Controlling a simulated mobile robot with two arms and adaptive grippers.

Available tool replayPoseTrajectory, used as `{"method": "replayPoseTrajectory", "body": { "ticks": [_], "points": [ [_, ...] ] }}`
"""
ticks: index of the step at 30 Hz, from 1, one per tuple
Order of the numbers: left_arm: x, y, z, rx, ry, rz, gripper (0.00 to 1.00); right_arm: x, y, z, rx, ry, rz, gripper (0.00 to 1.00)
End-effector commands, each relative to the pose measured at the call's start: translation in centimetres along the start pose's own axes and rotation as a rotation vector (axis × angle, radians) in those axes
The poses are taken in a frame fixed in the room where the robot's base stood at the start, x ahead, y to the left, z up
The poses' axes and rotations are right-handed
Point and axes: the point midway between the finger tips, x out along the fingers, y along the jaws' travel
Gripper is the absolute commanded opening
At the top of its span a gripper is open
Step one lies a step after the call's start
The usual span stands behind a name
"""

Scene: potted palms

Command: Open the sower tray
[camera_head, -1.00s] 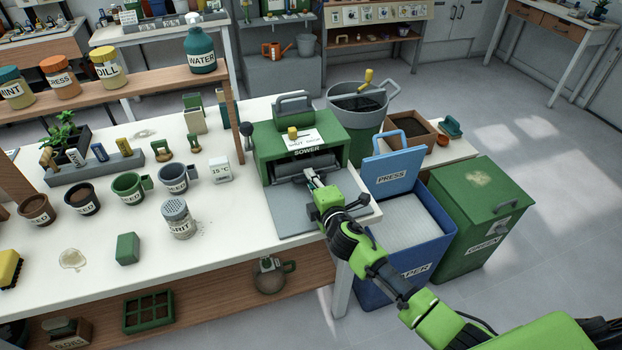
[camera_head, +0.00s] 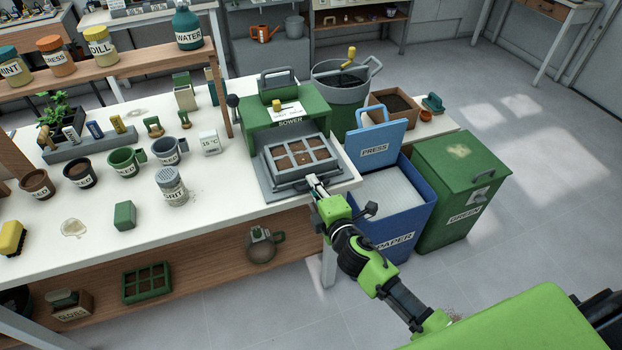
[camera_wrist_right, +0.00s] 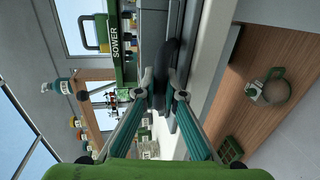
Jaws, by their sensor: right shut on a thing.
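The green sower (camera_head: 291,109) stands at the right end of the white table. Its grey tray (camera_head: 270,183) is out in front of the housing and bears a seed insert with several soil-filled cells (camera_head: 300,157). My right gripper (camera_head: 316,184) is at the tray's front edge. In the right wrist view its two fingers (camera_wrist_right: 164,88) are closed around the dark tray handle (camera_wrist_right: 173,58). The sower also shows in that view (camera_wrist_right: 118,45), on its side. My left gripper is not in view.
A blue paper bin (camera_head: 408,215) and a green bin (camera_head: 462,185) stand on the floor right of the table. A grit shaker (camera_head: 172,187), a 15 °C block (camera_head: 210,143) and labelled pots (camera_head: 124,161) stand left of the sower. The table front between them is fairly clear.

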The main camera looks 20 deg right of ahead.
Motion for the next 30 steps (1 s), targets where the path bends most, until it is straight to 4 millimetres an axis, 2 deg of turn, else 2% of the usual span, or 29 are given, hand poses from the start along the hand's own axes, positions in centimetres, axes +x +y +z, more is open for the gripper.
{"method": "replayPoseTrajectory", "body": {
  "ticks": [15,16,17,26,30],
  "points": [
    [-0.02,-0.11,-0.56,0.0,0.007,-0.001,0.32,-0.48,-0.07,0.01,0.0,0.0,0.001,0.0],
    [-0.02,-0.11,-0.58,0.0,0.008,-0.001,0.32,-0.48,-0.07,0.01,0.0,0.0,0.001,0.12],
    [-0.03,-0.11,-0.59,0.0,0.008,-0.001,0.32,-0.48,-0.07,0.01,0.0,0.0,0.001,0.18],
    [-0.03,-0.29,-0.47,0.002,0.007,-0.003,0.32,-0.48,-0.04,0.01,0.0,0.0,0.001,0.18],
    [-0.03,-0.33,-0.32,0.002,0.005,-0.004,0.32,-1.18,-0.14,0.02,0.0,0.0,0.0,0.18]
  ]
}}
